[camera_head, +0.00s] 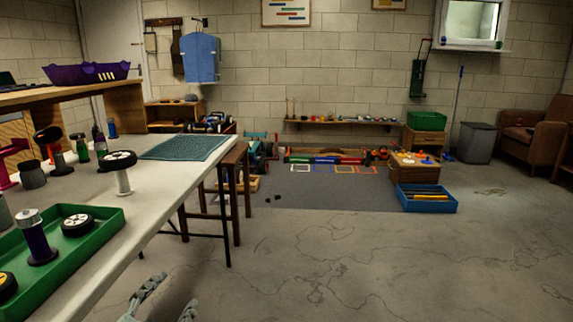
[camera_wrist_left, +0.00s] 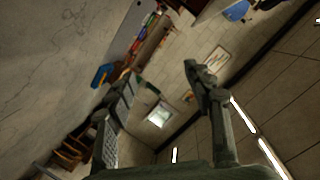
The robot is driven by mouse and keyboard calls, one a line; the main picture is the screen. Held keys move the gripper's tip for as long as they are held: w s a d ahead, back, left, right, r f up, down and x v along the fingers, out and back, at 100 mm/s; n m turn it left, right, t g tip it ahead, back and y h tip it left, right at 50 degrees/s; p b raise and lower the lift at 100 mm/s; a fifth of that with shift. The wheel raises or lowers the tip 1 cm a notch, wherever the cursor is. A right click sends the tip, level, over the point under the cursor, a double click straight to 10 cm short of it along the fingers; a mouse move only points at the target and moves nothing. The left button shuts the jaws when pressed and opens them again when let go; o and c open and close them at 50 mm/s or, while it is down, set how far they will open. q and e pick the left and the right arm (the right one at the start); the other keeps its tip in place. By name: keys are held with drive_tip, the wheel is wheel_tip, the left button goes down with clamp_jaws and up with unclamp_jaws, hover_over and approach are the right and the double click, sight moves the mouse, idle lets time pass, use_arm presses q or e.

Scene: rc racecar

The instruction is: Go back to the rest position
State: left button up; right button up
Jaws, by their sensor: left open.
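My left gripper (camera_head: 168,302) shows at the bottom of the head view, below and to the right of the table edge. Only its finger ends are in the picture. In the left wrist view my left gripper (camera_wrist_left: 165,92) has its two fingers wide apart with nothing between them. It is in free air, apart from the table. My right gripper is in neither view.
A white worktable (camera_head: 165,190) stands at the left, with a green tray (camera_head: 100,240) holding wheels and a green mat (camera_head: 185,147). A blue crate (camera_head: 427,199) and wooden box (camera_head: 415,172) stand farther back. The concrete floor (camera_head: 350,260) at the right is clear.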

use_arm(q)
drive_tip(key=s+a+f+n+g+p, duration=0.2)
drive_tip(key=s+f+g, duration=0.2)
drive_tip(key=f, duration=0.4)
drive_tip(key=s+a+f+n+g+y+p, duration=0.1)
drive_tip(key=s+a+f+n+g+p, duration=0.1)
drive_tip(key=s+f, duration=0.5)
drive_tip(key=s+a+f+n+g+y+p, duration=0.1)
drive_tip(key=s+f+g, duration=0.4)
drive_tip(key=f, duration=0.6)
drive_tip(key=s+a+n+p, duration=0.1)
drive_tip(key=n, duration=0.1)
drive_tip(key=shift+a+f+n+g, duration=0.25)
drive_tip(key=shift+a+n+g, duration=0.05)
drive_tip(key=shift+a, duration=0.1)
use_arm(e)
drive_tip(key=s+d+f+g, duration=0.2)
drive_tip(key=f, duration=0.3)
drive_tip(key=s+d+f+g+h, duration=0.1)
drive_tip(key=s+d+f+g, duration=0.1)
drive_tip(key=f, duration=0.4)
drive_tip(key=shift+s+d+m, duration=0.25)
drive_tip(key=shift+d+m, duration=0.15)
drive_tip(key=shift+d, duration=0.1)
